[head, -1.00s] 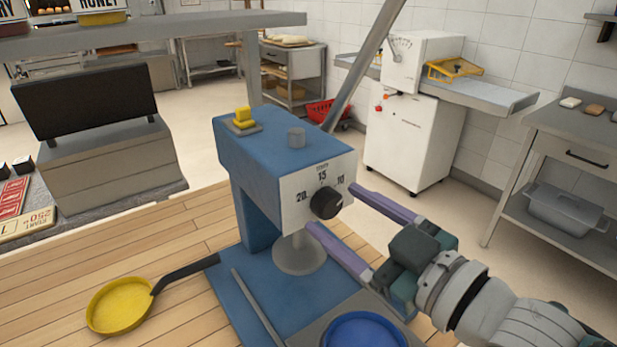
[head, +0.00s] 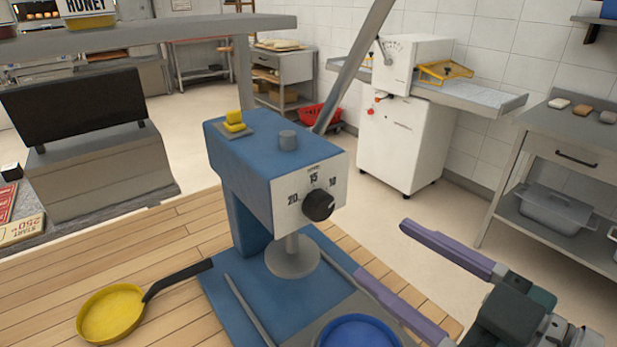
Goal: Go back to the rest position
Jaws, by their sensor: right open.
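My right gripper (head: 422,275) is at the lower right of the head view, its two purple fingers wide apart with nothing between them. It is to the right of the blue press machine (head: 250,175), clear of its black dial (head: 318,205). The dial sits on a white face marked 20, 15 and 10. The lower finger passes in front of the machine's base at its right side; I cannot tell whether they touch. My left gripper is not in view.
A yellow pan (head: 110,314) lies on the wooden table (head: 185,240), its black handle towards the machine. A blue round dish (head: 358,332) is on the machine's base. A white machine (head: 400,145) and a steel table (head: 560,150) stand beyond open floor.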

